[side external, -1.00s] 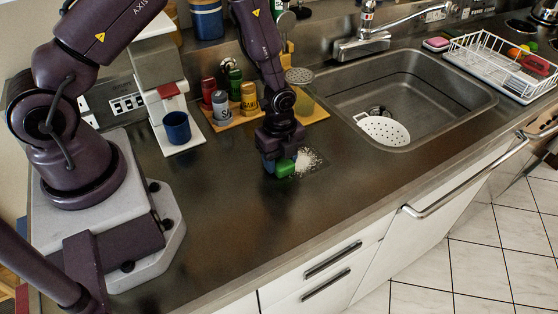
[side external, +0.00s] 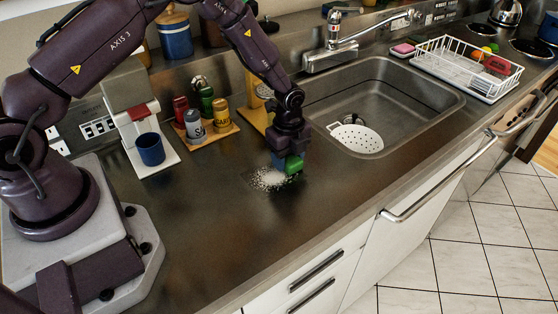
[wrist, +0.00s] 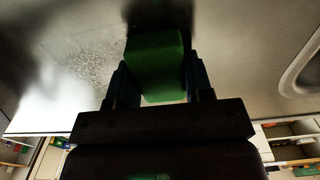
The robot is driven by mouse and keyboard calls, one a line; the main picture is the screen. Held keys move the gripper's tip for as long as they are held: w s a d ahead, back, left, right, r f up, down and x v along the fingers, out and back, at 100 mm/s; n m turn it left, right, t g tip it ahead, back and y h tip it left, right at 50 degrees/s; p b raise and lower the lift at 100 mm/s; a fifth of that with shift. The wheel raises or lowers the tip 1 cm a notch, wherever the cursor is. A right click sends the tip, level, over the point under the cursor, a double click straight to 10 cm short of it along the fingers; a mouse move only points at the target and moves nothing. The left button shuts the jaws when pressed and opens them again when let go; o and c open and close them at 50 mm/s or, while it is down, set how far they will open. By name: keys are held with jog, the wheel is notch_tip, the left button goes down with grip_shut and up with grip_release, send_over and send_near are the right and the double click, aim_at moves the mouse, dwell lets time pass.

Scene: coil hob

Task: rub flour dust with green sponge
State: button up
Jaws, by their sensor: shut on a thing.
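My gripper (side external: 287,161) is shut on a green sponge (side external: 294,167) and points down at the counter. In the wrist view the sponge (wrist: 155,62) sits between the two fingers of my gripper (wrist: 156,88). The flour dust (side external: 268,179) is a pale, speckled patch on the dark counter, left of and in front of the sponge. It also shows in the wrist view as faint speckles (wrist: 88,62) left of the sponge. The sponge is at the patch's right edge, low over the counter; I cannot tell whether it touches. Its underside is hidden.
The sink (side external: 385,105) with a white strainer (side external: 357,138) lies to the right. A blue mug (side external: 150,149) is at the left. The counter's front (side external: 250,240) is clear.

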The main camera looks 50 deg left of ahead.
aim_at(252, 183)
jog(key=shift+w, duration=0.5)
jog(key=shift+s+f, duration=0.1)
jog(key=shift+s, duration=5.5)
notch_tip(252, 183, up, 8)
jog(key=shift+s, duration=0.1)
